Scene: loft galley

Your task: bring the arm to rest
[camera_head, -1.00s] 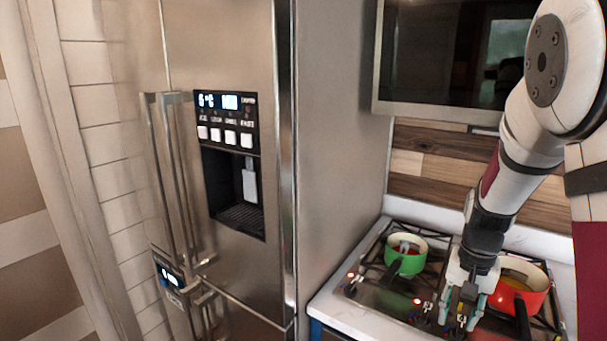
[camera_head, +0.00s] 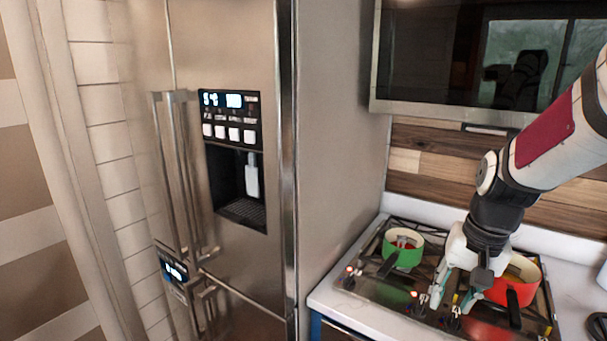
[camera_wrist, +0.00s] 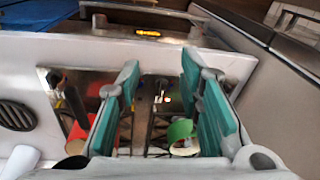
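My gripper (camera_head: 452,294) hangs over the front of the stove, between the green pot (camera_head: 403,249) and the red pot (camera_head: 515,281). Its two teal fingers stand apart with nothing between them, as the wrist view (camera_wrist: 160,100) also shows. The fingers partly hide the stove, and the wrist covers part of the red pot in the head view. In the wrist view the green pot (camera_wrist: 180,131) is partly hidden by the right finger, and the red pot (camera_wrist: 78,130) lies left of the left finger.
The steel fridge (camera_head: 240,265) with a dispenser stands left of the stove (camera_head: 372,283). A dark-fronted wall unit (camera_head: 440,60) hangs above. White counter (camera_head: 345,308) borders the stove. A dark object (camera_head: 598,325) lies at the right edge.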

